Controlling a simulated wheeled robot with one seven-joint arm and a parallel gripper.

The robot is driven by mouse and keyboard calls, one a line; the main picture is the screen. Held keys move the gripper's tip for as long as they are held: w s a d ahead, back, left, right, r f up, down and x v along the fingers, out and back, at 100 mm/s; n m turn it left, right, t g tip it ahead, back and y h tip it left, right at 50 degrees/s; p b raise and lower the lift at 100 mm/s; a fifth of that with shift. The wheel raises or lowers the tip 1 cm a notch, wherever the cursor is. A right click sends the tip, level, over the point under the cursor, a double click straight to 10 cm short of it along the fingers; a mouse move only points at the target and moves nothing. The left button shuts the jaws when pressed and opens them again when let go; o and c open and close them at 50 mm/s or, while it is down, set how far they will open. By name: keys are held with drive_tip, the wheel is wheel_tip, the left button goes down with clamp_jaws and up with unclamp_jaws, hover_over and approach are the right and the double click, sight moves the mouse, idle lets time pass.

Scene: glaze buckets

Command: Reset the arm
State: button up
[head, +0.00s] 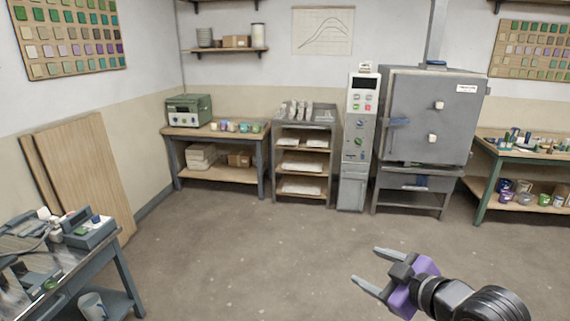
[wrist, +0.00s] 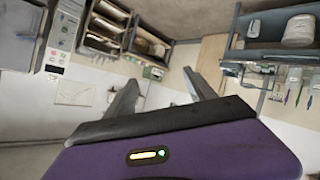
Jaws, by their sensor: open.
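My gripper (head: 375,270) is in the lower right of the head view, held in the air over open floor. Its two grey fingers are apart with nothing between them, and its body is purple. In the wrist view my gripper (wrist: 165,95) also shows two spread, empty fingers. Part of my black arm runs off the lower right of the head view. No object touches the gripper.
A kiln (head: 428,115) and control cabinet (head: 355,145) stand at the back. Shelves (head: 303,160) and a wooden-topped bench (head: 215,131) are left of them. A cluttered table (head: 75,265) is at near left, a green bench (head: 482,150) at right. The middle floor is clear.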

drive_tip(key=a+r+m+t+y, duration=0.1)
drive_tip(key=a+r+m+t, duration=0.35)
drive_tip(key=r, duration=0.55)
drive_tip(key=s+d+r+m+t+h+b, duration=0.1)
drive_tip(key=s+d+r+m+t+h, duration=0.15)
drive_tip(key=s+m+t+h, duration=0.35)
drive_tip(key=s+f+g, duration=0.2)
drive_tip(key=s+f, duration=0.5)
drive_tip(key=s, duration=0.6)
drive_tip(key=s+d+f+g+b, duration=0.1)
drive_tip(key=s+f+g, duration=0.2)
drive_tip(key=s+f, duration=0.5)
drive_tip(key=s+d+f+g+b, duration=0.1)
drive_tip(key=s+f, duration=0.6)
drive_tip(key=s, duration=1.1)
drive_tip(key=shift+s+f+g, duration=0.2)
drive_tip(key=shift+s+g, duration=0.05)
drive_tip(key=shift+g, duration=0.6)
